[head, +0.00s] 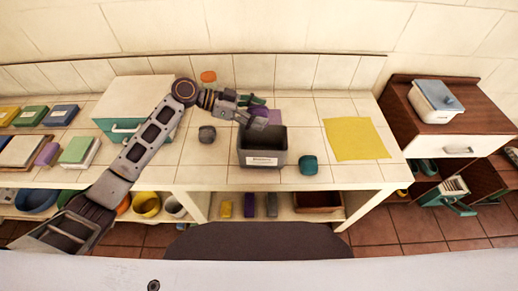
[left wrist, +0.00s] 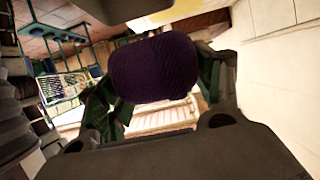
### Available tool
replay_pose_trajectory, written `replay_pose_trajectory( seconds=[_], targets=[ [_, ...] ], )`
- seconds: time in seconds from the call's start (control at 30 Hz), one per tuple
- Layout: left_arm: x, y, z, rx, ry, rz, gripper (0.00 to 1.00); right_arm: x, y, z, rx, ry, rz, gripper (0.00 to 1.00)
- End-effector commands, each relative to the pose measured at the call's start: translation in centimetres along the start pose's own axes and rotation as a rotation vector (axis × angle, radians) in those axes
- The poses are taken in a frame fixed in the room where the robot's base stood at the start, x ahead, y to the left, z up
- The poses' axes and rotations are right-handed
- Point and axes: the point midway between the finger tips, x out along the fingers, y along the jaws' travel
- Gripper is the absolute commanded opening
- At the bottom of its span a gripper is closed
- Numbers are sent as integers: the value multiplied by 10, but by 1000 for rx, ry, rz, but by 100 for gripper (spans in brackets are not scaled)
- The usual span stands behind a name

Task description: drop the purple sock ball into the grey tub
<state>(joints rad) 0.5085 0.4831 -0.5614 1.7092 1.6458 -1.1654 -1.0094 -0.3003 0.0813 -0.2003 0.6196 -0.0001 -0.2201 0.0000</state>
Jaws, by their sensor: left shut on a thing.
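The grey tub (head: 262,159) stands on the tiled counter near its front edge, open at the top, with a white label on its front. My left gripper (head: 257,113) is at the tub's back rim in the head view, shut on the purple sock ball (head: 273,117). The ball shows just above and behind that rim, partly hidden by the gripper; its exact height over the tub is hard to tell. In the left wrist view the dark purple, ribbed ball (left wrist: 155,68) sits between the two fingers. My right gripper is not in view.
A dark grey ball (head: 207,133) lies left of the tub and a teal one (head: 308,165) lies right of it. An orange item (head: 208,76) is at the back. A yellow cloth (head: 357,139) lies flat on the right. A brown cabinet (head: 397,92) stands beyond.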

Motion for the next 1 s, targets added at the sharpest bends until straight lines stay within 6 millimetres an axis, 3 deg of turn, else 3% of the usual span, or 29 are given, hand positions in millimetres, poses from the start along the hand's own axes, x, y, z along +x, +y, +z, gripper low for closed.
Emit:
replay_pose_trajectory(
  seconds=[0.3,0.77,0.8,1.0],
  targets=[
    [10,0,24,-1,1,0,43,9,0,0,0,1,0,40],
    [12,0,28,-1,0,-1,43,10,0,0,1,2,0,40],
    [12,0,28,-1,0,-1,69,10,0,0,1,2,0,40],
    [12,0,28,0,0,-1,91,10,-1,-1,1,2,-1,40]
  ],
)
